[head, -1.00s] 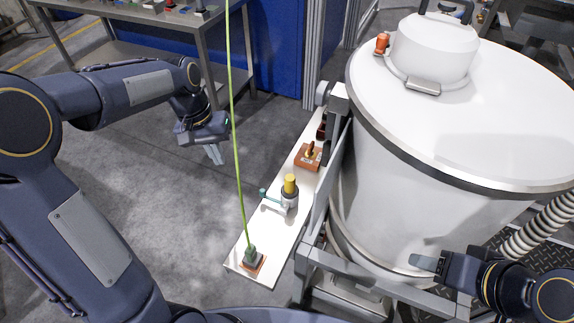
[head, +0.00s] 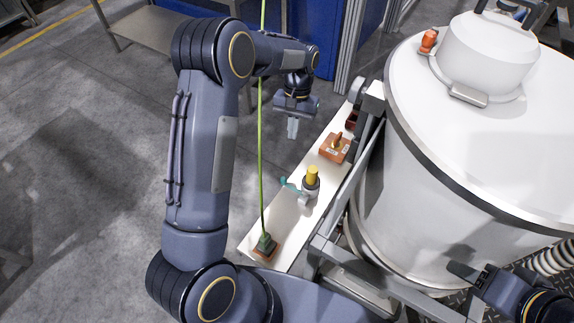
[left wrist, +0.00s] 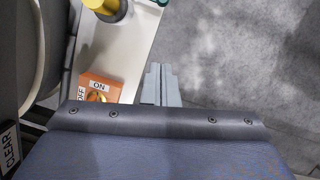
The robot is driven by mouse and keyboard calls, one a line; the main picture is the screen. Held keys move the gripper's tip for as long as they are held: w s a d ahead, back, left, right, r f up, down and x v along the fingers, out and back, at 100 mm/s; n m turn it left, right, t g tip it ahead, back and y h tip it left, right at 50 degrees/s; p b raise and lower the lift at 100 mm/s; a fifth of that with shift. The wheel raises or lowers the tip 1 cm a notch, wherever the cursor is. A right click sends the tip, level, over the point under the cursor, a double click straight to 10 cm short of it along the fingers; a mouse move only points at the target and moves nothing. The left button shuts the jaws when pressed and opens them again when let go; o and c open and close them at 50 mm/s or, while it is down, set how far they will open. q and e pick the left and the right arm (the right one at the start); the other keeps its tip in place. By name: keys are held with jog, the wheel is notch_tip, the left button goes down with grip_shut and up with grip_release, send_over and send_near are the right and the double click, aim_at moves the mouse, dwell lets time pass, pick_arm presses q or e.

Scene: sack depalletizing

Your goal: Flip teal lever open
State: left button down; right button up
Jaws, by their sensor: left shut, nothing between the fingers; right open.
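The teal lever (head: 290,185) sticks out to the left from a grey valve body (head: 308,195) with a yellow cap (head: 312,174), on a white board. In the left wrist view a bit of teal (left wrist: 181,2) shows at the top edge, beside the yellow cap (left wrist: 103,8). My left gripper (head: 293,128) is shut and empty. It points down, above and to the left of the board, apart from the lever. Its fingers show in the left wrist view (left wrist: 160,86) beside the orange switch box. My right gripper (head: 462,271) is open and empty by the white drum.
The orange switch box (head: 335,147) marked ON sits farther back on the white board (head: 288,222). A green cable (head: 261,165) rises from a plug (head: 265,243) at the board's near end. The big white drum (head: 425,190) and its frame block the right.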

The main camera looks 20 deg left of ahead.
pick_arm(q)
jog(key=s+f+p, duration=0.2)
jog(key=s+f, duration=0.4)
jog(key=f, duration=0.3)
jog(key=shift+s+d+f+p, duration=0.15)
jog(key=shift+d+p, duration=0.15)
jog(key=shift+d, duration=0.05)
